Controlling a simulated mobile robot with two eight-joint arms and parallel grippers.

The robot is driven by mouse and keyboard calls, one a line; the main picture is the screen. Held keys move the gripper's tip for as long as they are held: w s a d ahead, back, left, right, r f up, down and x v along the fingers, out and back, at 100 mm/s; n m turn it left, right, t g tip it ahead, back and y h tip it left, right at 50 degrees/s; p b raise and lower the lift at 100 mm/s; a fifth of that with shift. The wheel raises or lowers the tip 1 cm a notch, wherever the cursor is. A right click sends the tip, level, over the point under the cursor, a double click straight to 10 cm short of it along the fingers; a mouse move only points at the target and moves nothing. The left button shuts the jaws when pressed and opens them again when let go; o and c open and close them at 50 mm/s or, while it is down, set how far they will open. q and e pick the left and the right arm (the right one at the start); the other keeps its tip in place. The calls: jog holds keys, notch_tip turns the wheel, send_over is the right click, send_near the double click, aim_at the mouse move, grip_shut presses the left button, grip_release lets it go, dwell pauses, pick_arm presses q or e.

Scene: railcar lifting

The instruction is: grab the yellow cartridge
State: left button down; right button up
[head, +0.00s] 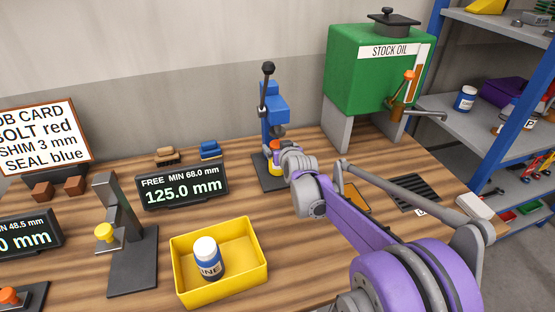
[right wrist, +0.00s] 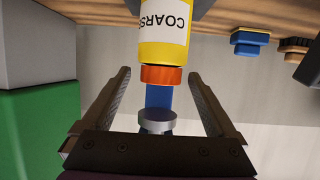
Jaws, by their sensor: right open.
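The yellow cartridge (right wrist: 163,38) fills the top middle of the right wrist view, with a white label reading upside-down "COARS" and an orange end. In the head view it shows only as a small yellow and orange patch (head: 269,155) at the blue press (head: 274,108), mostly hidden by my right gripper (head: 282,157). In the right wrist view my right gripper (right wrist: 160,78) is open. Its fingers stand either side of the orange end, with gaps at both sides, and the yellow body lies past the fingertips. My left gripper is not in view.
A yellow bin (head: 250,281) holds a blue-and-white jar (head: 208,257). A display (head: 183,187) stands left of the press. A green oil tank (head: 367,75) stands at back right.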

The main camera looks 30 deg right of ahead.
jog(key=shift+x, duration=1.05)
jog(key=shift+s, duration=0.1)
grip_shut()
